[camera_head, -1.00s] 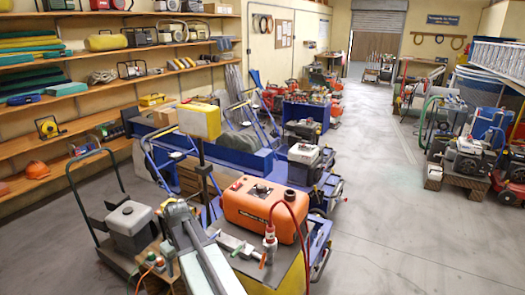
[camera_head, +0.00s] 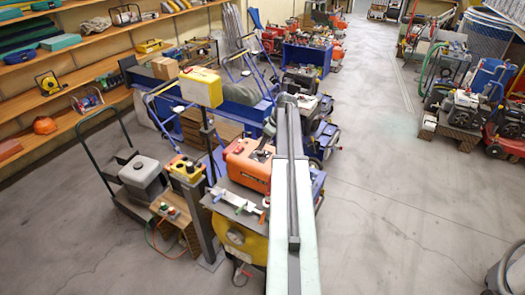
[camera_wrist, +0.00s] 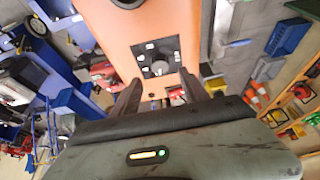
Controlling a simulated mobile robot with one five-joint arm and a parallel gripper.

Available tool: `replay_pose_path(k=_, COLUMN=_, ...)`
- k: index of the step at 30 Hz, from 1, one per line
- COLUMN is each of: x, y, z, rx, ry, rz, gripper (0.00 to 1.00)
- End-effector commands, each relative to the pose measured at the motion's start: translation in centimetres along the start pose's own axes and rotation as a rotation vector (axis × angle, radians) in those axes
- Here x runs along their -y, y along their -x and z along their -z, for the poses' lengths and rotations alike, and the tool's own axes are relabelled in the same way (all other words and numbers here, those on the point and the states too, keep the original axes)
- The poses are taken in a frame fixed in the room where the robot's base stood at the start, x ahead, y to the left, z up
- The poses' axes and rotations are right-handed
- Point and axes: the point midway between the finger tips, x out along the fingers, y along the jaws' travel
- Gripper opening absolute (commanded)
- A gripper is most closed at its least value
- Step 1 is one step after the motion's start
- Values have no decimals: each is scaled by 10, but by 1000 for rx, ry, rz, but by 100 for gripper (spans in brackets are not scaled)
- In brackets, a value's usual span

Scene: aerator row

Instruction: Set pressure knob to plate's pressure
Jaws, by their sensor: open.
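An orange machine (camera_head: 246,166) stands on the cart right of the yellow box on a post. In the wrist view its orange top (camera_wrist: 108,28) fills the upper middle. A dark square panel (camera_wrist: 146,46) on it carries a round black knob (camera_wrist: 159,68) with small pale marks around it. The marks are too small to read, and I cannot tell the knob's setting. My gripper (camera_wrist: 160,82) is open, its two dark fingers apart on either side below the knob, not visibly touching it. In the head view my arm hides the machine's right side. I cannot make out a readable pressure plate.
The yellow box (camera_head: 201,87) on a post rises left of the machine. Blue carts stand behind. The floor to the right (camera_head: 390,210) is clear.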

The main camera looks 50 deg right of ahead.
Motion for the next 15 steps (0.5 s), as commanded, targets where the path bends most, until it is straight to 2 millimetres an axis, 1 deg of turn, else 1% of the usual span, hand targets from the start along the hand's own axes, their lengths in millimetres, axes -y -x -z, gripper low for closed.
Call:
replay_pose_path(k=1, x=0, y=-17, z=-3, rx=0, ry=1, rz=0, gripper=53)
replay_pose_path(k=7, x=0, y=-52, z=-3, rx=1, ry=0, rz=1, gripper=53)
replay_pose_path(k=10, x=0, y=-59, z=-1, rx=1, ry=1, rz=1, gripper=53)
replay_pose_path(k=15, x=1, y=-57, z=1, rx=1, ry=0, rz=0, gripper=53)
